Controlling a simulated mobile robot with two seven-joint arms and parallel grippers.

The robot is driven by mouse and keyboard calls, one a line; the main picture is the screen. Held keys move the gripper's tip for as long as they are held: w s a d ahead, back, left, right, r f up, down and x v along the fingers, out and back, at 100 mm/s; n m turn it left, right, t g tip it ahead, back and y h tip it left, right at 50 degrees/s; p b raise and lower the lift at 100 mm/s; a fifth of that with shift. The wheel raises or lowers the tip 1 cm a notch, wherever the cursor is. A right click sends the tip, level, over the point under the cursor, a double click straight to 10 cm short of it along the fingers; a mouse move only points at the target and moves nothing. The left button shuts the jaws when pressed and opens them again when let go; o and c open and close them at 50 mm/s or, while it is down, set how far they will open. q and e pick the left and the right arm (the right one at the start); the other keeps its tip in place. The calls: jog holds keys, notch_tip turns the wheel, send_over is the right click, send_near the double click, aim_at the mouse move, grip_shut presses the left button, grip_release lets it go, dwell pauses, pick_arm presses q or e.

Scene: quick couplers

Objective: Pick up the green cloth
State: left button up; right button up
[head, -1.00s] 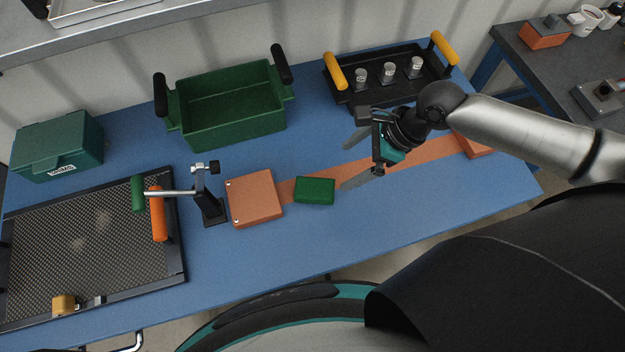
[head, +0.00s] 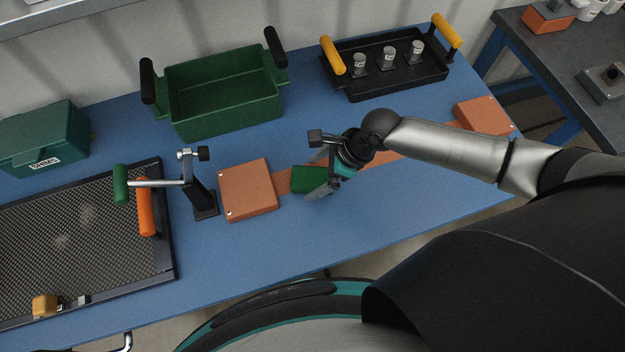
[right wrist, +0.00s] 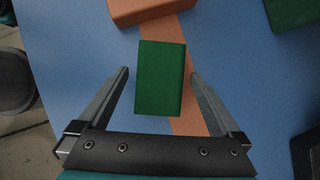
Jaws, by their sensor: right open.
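The green cloth (head: 307,179) is a small folded block lying on the orange strip on the blue table. It also shows in the right wrist view (right wrist: 161,78), between the two fingers and reaching ahead of them. My right gripper (head: 318,174) is open around the cloth's right part, with one finger on the far side and one on the near side. In the right wrist view the right gripper (right wrist: 158,80) shows a gap between each finger and the cloth. My left gripper is not in view.
An orange block (head: 247,189) lies just left of the cloth, with a black clamp stand (head: 201,190) beside it. A green bin (head: 222,95) and a black tray (head: 385,85) with yellow handles stand behind. The front table strip is clear.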

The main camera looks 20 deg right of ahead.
aim_at(313, 177)
jog(key=shift+x, duration=0.8)
jog(key=shift+c, duration=0.4)
jog(key=c, duration=1.4)
notch_tip(313, 177, up, 20)
jog(key=p, duration=0.6)
jog(key=shift+r+p, duration=0.1)
jog(key=shift+p, duration=0.25)
